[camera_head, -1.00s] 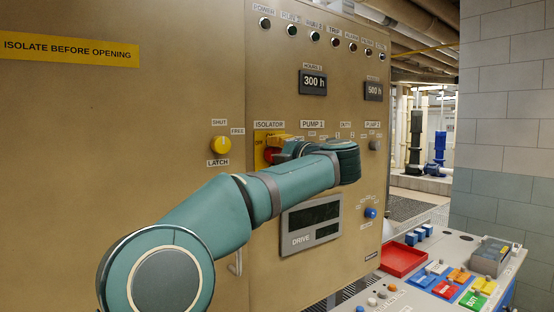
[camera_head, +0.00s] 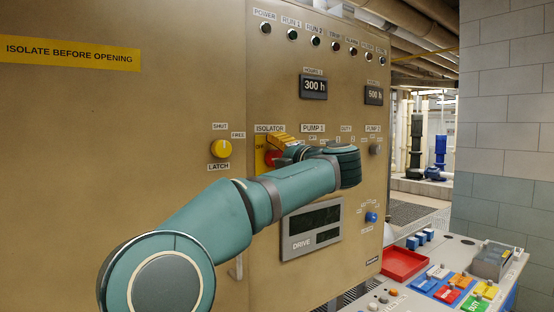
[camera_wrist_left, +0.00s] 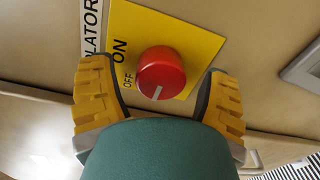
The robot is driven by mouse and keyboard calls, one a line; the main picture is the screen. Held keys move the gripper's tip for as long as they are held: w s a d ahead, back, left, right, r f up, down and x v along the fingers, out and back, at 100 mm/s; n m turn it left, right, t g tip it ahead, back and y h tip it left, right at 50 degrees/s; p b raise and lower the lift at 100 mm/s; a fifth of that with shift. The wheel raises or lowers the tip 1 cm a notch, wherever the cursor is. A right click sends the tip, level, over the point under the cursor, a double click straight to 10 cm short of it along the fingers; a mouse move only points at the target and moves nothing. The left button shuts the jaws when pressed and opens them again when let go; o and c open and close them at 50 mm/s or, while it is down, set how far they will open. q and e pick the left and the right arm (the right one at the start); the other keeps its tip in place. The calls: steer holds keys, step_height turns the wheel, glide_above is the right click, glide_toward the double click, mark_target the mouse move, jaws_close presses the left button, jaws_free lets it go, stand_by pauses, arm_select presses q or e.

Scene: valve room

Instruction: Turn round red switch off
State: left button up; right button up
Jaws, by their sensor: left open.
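The round red switch (camera_wrist_left: 161,72) sits on a yellow plate (camera_wrist_left: 200,40) marked ON and OFF. In the left wrist view its white mark points down, closer to the OFF label than to ON. In the head view the switch (camera_head: 271,158) shows partly, under the ISOLATOR label, with my arm hiding some of it. My left gripper (camera_wrist_left: 155,75) is open, its yellow fingers on either side of the switch with gaps between. In the head view the gripper (camera_head: 284,148) is at the plate, mostly hidden by my wrist. My right gripper is not in view.
A yellow latch knob (camera_head: 221,148) is left of the isolator on the tan cabinet. A DRIVE panel (camera_head: 312,230) is below my arm. A grey knob (camera_head: 375,149) and a blue knob (camera_head: 371,217) are to the right. A desk with a red tray (camera_head: 403,264) stands at lower right.

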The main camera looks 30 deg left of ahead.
arm_select(q)
steer(key=v, duration=1.2)
steer(key=shift+s+a+r, duration=0.1)
